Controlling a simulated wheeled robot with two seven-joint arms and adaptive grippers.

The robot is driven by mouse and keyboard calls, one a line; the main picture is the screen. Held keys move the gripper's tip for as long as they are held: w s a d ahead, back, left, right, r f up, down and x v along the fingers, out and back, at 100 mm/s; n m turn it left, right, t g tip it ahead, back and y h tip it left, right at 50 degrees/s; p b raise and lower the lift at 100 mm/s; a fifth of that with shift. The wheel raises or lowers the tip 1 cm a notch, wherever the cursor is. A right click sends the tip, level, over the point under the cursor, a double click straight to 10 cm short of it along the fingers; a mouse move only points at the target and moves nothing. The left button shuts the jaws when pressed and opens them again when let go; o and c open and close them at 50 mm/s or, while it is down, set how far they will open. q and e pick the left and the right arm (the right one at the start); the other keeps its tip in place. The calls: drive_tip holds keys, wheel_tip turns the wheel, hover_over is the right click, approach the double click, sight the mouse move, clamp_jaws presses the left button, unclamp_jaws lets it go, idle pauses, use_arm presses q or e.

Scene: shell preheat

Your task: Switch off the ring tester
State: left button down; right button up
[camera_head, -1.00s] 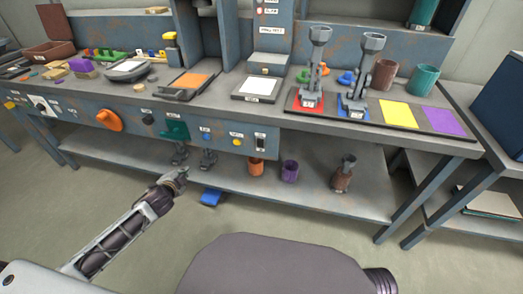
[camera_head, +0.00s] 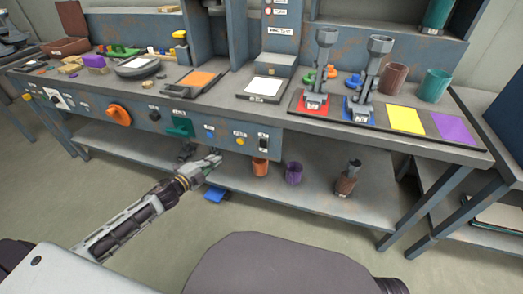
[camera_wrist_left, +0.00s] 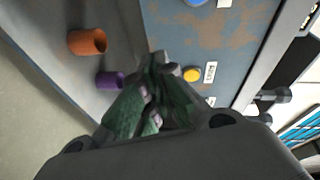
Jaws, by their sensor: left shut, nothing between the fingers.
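The bench's front panel (camera_head: 222,128) carries a blue button (camera_head: 210,133), a yellow button (camera_head: 240,141) and a black rocker switch (camera_head: 263,142), each by a small label too small to read. I cannot tell which control belongs to the ring tester. My left gripper (camera_head: 216,158) is shut and empty, in front of and below the blue and yellow buttons in the head view. In the left wrist view, the gripper's fingertips (camera_wrist_left: 156,58) appear beside the yellow button (camera_wrist_left: 192,74); contact is not clear. The blue button (camera_wrist_left: 194,2) is cut by the top edge. My right gripper is out of view.
An orange knob (camera_head: 118,115) and a green part (camera_head: 180,126) stick out of the panel to the left. An orange cup (camera_head: 260,167), a purple cup (camera_head: 293,173) and a brown container (camera_head: 347,179) stand on the lower shelf.

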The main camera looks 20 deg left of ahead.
sight(263, 144)
use_arm(q)
drive_tip(key=s+d+r+m+g+h, duration=0.1)
drive_tip(key=s+d+r+m+h, duration=0.1)
drive_tip(key=s+d+m+h, duration=0.1)
drive_tip(key=s+d+r+m+g+h, duration=0.1)
drive_tip(key=s+d+r+m+h, duration=0.1)
drive_tip(key=d+m+h, duration=0.4)
drive_tip(key=shift+s+d+r+g, duration=0.35)
drive_tip(key=shift+s+d+g, duration=0.05)
drive_tip(key=shift+d, duration=0.05)
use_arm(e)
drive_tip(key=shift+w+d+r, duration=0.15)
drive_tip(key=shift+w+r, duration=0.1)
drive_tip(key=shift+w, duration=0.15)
use_arm(q)
drive_tip(key=shift+w, duration=0.1)
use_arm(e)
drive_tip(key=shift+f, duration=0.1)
